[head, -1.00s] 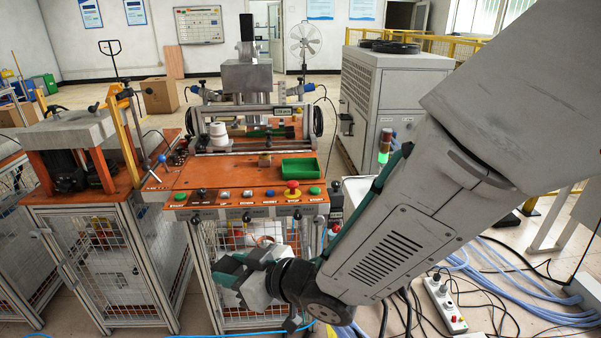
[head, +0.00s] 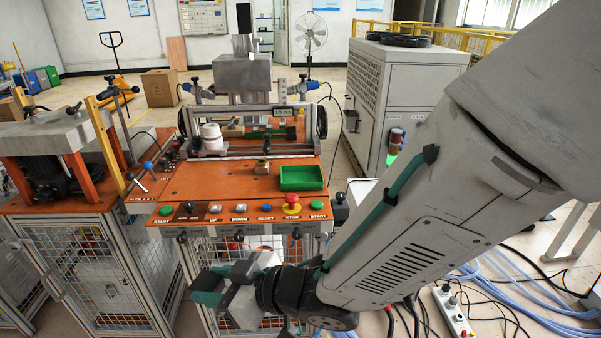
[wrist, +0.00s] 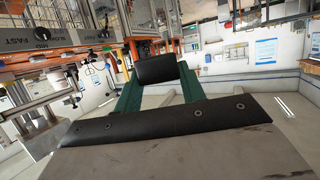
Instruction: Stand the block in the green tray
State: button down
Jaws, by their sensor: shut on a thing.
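My gripper (head: 212,284) is low in front of the orange workbench, below its front edge and off to the left of the tray. In the wrist view its green fingers (wrist: 158,88) are shut on a dark block (wrist: 155,68), which lies across between them. In the head view the block is hard to tell from the grey and green gripper parts. The green tray (head: 302,188) sits on the bench top near the front right corner. It looks empty. My gripper and the block are well apart from it.
A row of buttons (head: 238,208) runs along the bench's front edge, with a red stop knob (head: 292,201) before the tray. A white cylinder (head: 212,137) is farther back. The orange top (head: 205,182) left of the tray is clear.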

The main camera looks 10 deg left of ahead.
aim_at(299, 180)
jog(key=z, duration=0.05)
jog(key=i, duration=1.05)
